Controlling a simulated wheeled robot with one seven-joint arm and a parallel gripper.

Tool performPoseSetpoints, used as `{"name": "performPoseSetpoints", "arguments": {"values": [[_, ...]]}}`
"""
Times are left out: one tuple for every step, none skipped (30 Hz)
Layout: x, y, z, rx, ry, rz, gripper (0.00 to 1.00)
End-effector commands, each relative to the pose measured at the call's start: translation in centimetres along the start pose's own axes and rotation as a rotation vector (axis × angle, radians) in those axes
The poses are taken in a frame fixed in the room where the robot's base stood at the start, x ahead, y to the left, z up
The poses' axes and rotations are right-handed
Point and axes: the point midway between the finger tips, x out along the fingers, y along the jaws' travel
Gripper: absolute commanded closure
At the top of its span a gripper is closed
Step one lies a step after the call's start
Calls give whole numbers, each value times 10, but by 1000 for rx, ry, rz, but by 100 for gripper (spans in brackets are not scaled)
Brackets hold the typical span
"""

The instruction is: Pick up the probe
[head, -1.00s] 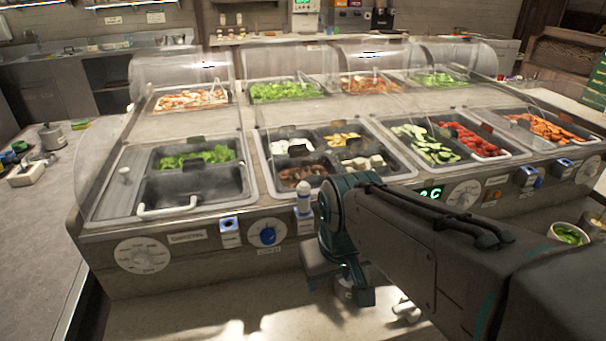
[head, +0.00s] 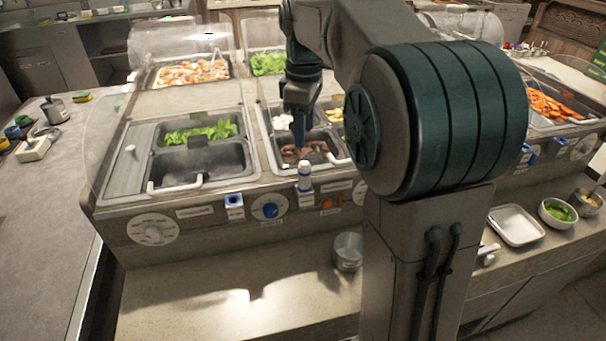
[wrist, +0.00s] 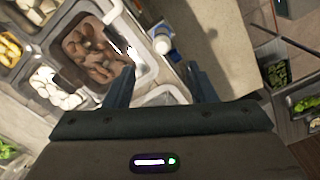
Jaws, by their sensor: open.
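The probe appears to be the white-topped upright piece (head: 304,172) in a blue-edged holder on the front of the salad bar. In the wrist view its white and blue top (wrist: 162,42) lies just beyond the space between the fingers. My gripper (head: 300,138) is open and empty, pointing down above the well of brown food, behind and above the probe in the head view. In the wrist view the two fingers of my gripper (wrist: 160,85) stand apart with nothing between them. The probe's lower part is hidden in its holder.
The well of brown food (head: 312,157) and the salad bar's front rim (head: 285,184) lie close below my gripper. An empty blue-edged holder (head: 234,203) is to the left. A metal cup (head: 348,250) stands on the lower shelf (head: 190,300), which is mostly clear.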

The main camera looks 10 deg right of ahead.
Motion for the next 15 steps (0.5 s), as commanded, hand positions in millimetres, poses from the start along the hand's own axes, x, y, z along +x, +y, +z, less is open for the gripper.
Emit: {"name": "performPoseSetpoints", "arguments": {"values": [[12,-1,0,0,-2,-4,49],[19,-1,0,1,-2,-4,49],[27,-1,0,1,-2,-4,49],[32,-1,1,1,-2,-4,49],[38,-1,1,1,-2,-3,49],[44,-1,0,2,-2,-3,49],[48,-1,0,2,-1,-2,49],[52,-1,0,2,-2,-3,49],[56,-1,0,2,-1,-1,49],[58,-1,0,2,0,0,49],[60,-1,0,2,0,0,49],[62,-1,0,2,-1,-1,49],[63,-1,0,2,0,0,49],[65,-1,0,2,0,0,49],[68,-2,0,2,-1,-1,49]]}}
